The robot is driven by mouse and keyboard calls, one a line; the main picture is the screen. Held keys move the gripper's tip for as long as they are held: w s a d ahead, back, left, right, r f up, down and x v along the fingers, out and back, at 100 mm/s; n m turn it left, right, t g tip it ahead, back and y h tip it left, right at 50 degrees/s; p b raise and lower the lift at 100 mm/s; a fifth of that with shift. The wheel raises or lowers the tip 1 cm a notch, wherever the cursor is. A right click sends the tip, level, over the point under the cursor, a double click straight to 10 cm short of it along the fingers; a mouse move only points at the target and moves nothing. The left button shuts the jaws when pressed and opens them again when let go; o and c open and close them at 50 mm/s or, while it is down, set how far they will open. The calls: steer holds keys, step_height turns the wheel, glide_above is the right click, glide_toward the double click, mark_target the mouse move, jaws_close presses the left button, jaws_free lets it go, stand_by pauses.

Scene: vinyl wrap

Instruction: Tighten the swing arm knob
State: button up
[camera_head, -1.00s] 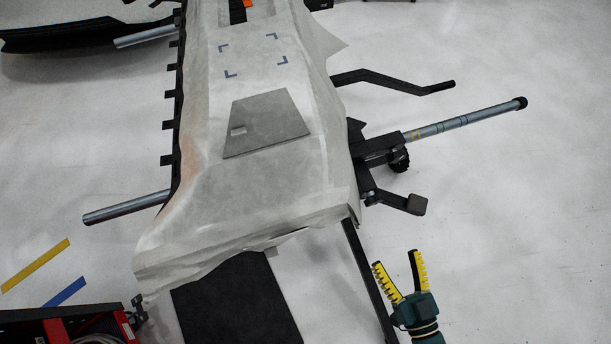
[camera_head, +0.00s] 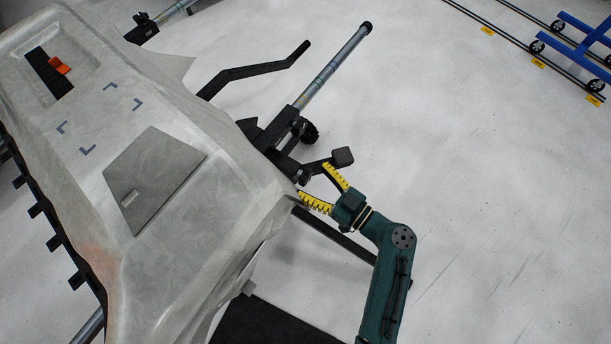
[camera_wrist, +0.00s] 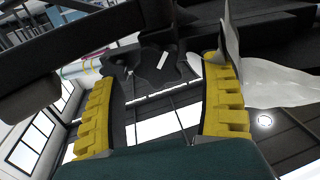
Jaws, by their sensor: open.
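The black swing arm knob (camera_head: 309,133) sits on the near side of the black swing arm bracket (camera_head: 285,125), which holds a long metal tube (camera_head: 330,72). My gripper (camera_head: 314,181) has yellow ribbed fingers, open and apart, and is just below the knob in the head view, near the black arm with a square pad (camera_head: 343,157). In the wrist view a dark lobed shape, apparently the knob (camera_wrist: 148,72), lies between and beyond the open fingers of my gripper (camera_wrist: 158,75). Nothing is held. Whether a finger touches anything cannot be told.
The wrapped body (camera_head: 190,250) lies left of my gripper, and its loose white wrap (camera_wrist: 275,82) hangs close to the right finger in the wrist view. A bent black bar (camera_head: 250,72) is farther back. The floor to the right is clear up to a blue wheeled cart (camera_head: 572,45).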

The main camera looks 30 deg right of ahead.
steer(key=x, duration=0.2)
steer(key=shift+w+a, duration=0.1)
steer(key=shift+w, duration=0.15)
steer(key=c, duration=1.2)
steer(key=m+p, duration=0.1)
steer(key=m, duration=0.2)
steer(key=shift+r, duration=0.15)
steer(key=shift+f+m+p, duration=0.2)
steer(key=shift+m+p, duration=0.2)
steer(key=shift+m, duration=0.5)
steer(key=o, duration=1.2)
steer(key=shift+g, duration=0.3)
steer(key=v, duration=1.2)
